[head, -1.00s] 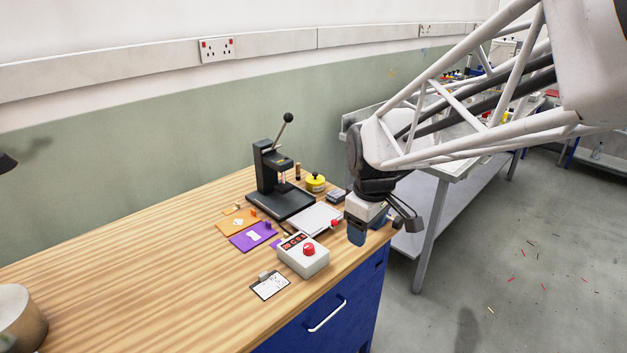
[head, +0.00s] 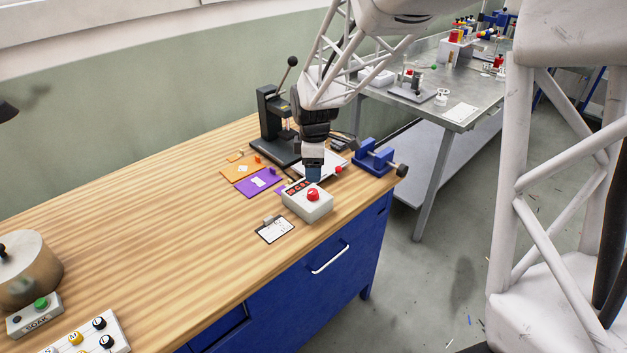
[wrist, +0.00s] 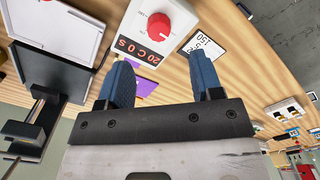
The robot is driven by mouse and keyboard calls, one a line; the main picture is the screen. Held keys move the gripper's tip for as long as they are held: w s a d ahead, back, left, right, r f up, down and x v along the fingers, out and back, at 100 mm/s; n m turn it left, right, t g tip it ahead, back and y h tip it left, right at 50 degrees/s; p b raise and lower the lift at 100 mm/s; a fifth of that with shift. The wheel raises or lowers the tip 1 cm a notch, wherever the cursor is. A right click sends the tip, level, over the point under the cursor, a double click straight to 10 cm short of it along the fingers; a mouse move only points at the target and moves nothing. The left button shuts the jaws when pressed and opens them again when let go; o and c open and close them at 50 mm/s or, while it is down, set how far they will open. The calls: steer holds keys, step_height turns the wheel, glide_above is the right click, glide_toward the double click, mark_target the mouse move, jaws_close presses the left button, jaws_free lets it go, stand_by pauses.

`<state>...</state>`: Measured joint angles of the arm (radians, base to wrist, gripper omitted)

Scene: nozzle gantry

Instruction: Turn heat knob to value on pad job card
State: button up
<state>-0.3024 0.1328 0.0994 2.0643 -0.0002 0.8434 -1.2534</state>
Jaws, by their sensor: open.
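The heat knob (head: 313,195) is a red round knob on a white control box (head: 305,208) near the bench's front edge. In the wrist view the knob (wrist: 159,25) shows a pale pointer mark, and the box's display (wrist: 140,50) appears to read 20 C 0 S. A clipboard card (head: 274,231) lies flat in front of the box; in the wrist view the card (wrist: 204,48) shows print that looks like 150, partly cut off. My gripper (head: 313,175) hangs above and just behind the box. Its blue fingers (wrist: 162,78) are apart and empty, not touching the knob.
A black lever press (head: 275,130) stands behind my gripper. Orange (head: 232,173) and purple (head: 268,190) pads lie left of the box. A blue vise (head: 373,158) sits at the right bench end. The bench's middle is clear; a metal pot (head: 28,275) stands at far left.

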mark_target(313, 191)
steer(key=shift+w+a+f, duration=0.15)
steer(key=shift+a, duration=0.05)
stand_by(0.3)
steer(key=shift+f, duration=3.9)
steer(key=shift+c, duration=0.2)
steer(key=c, duration=0.9)
